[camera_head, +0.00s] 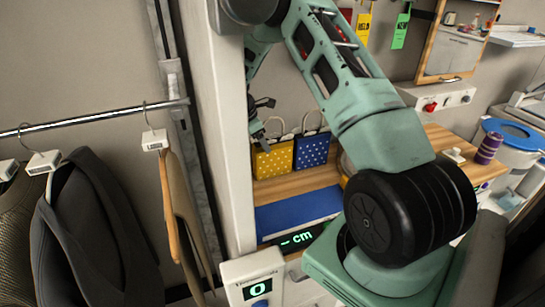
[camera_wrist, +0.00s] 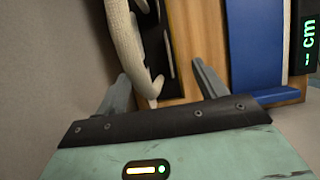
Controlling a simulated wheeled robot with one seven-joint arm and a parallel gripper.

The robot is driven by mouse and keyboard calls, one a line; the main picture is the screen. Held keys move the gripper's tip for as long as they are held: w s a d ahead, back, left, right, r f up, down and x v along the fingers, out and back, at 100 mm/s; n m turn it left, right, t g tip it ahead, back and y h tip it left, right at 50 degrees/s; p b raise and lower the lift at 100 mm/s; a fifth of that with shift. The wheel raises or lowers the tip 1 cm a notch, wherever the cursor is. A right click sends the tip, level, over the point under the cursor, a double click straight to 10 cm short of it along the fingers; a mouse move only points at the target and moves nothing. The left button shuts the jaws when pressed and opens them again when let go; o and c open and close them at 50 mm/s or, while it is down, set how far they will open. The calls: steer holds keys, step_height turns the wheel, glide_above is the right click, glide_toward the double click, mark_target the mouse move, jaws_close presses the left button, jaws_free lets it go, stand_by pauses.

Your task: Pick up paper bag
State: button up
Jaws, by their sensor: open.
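A yellow paper bag with white dots (camera_head: 273,161) stands on the wooden counter in the head view, with a pale rope handle at its top. A blue paper bag with white dots (camera_head: 312,151) stands right beside it. My gripper (camera_head: 263,118) is open, close above the yellow bag's upper left. In the wrist view, a thick pale rope handle (camera_wrist: 132,45) hangs between the spread fingers of my gripper (camera_wrist: 160,72), nearer the left finger. Whether a finger touches it I cannot tell. The bag body is mostly out of that view.
A white post (camera_head: 233,120) stands close left of the bags. A blue plate (camera_head: 298,212) with a cm display (camera_head: 298,238) lies in front of them; the plate also shows in the wrist view (camera_wrist: 257,45). Jackets (camera_head: 95,235) hang at left. A purple can (camera_head: 488,148) stands at right.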

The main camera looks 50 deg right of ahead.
steer(key=c, duration=1.4)
steer(key=shift+c, duration=0.2)
steer(key=shift+r, duration=0.1)
